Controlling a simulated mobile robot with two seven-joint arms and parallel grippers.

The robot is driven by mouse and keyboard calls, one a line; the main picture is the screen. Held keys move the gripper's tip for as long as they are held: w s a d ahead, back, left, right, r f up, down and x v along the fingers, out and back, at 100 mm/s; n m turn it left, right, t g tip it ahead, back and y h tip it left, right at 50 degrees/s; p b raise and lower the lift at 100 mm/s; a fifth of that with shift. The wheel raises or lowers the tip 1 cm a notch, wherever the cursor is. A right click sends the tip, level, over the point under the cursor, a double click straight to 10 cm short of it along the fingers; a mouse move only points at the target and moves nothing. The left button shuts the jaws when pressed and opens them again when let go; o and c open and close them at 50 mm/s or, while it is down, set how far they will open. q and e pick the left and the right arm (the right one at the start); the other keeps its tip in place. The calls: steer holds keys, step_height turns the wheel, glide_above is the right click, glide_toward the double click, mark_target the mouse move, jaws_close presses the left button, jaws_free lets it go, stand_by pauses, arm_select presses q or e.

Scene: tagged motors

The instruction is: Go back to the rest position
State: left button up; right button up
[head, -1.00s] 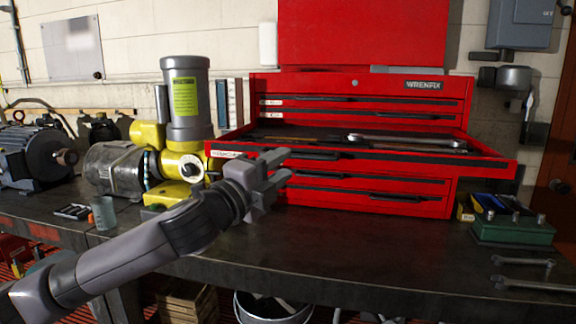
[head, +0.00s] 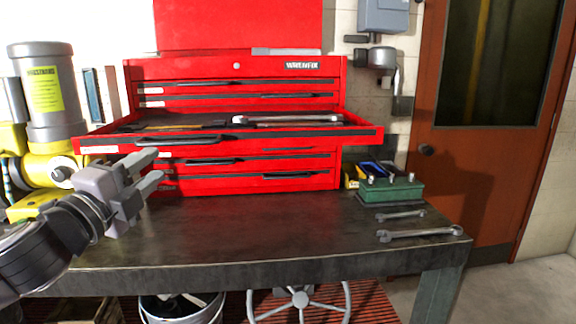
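My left gripper (head: 152,172) is in the head view at the left, above the dark workbench (head: 270,235). Its two fingers are apart with nothing between them, and they point toward the red tool chest. The grey motor (head: 48,95) with a yellow tag stands on a yellow base at the left edge, behind my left arm, which hides part of the base. My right gripper is not in view.
The red tool chest (head: 255,163) has one drawer (head: 340,132) pulled out, with wrenches (head: 285,120) in it. A green box (head: 390,189) and two wrenches (head: 420,234) lie at the bench's right. A bucket (head: 180,308) stands below. A brown door (head: 480,170) is at the right.

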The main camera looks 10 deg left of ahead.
arm_select(q)
steer(key=s+d+f+n+g+h+p, duration=0.1)
steer(key=s+d+f+n+g, duration=0.2)
steer(key=f, duration=1)
steer(key=d+f+n+g+p, duration=0.1)
steer(key=d+f+n+g, duration=0.3)
steer(key=f, duration=0.9)
steer(key=s+d+f+n+g+y+p, duration=0.1)
steer(key=s+f+n+g, duration=0.1)
steer(key=s+f+n, duration=0.9)
steer(key=s+f, duration=0.8)
steer(key=shift+d+f+y, duration=0.3)
steer(key=shift+f+y, duration=0.1)
